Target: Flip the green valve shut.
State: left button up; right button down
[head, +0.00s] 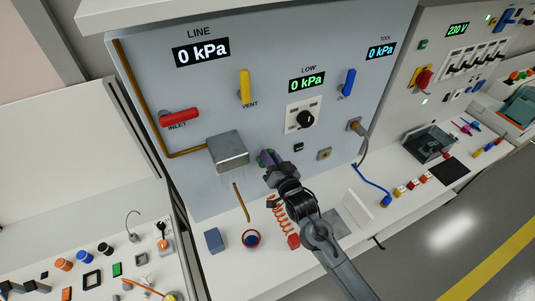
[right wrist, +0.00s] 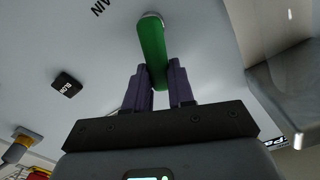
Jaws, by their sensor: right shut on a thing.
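The green valve (right wrist: 152,45) is a lever handle on the grey panel. In the right wrist view it runs from a round pivot at the top down between my fingers, with a label ending in "AIN" beside it. My right gripper (right wrist: 160,88) has its two purple fingers on either side of the lever's free end and is shut on it. In the head view my right gripper (head: 270,158) is at the lower middle of the panel and hides most of the lever. My left gripper is not in view.
A metal box (head: 228,152) sticks out of the panel just left of my right gripper. Red inlet (head: 180,117), yellow vent (head: 245,87) and blue (head: 347,82) levers are higher up. The line, low and tool displays read 0 kPa. Small items stand on the white ledge below.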

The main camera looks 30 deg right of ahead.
jog(key=d+f+m+p, duration=0.1)
jog(key=m+p, duration=0.1)
jog(key=m, duration=0.2)
jog(key=f+m+p, duration=0.1)
jog(key=m+p, duration=0.1)
jog(key=m, duration=0.2)
jog(key=d+f+m+p, duration=0.1)
jog(key=f+m, duration=0.1)
jog(key=m, duration=0.3)
jog(key=shift+s+d+p, duration=0.2)
jog(key=shift+d+p, duration=0.1)
jog(key=shift+p, duration=0.1)
jog(key=shift+f, duration=0.15)
jog(key=c, duration=1)
grip_release()
jog(key=shift+o, duration=0.2)
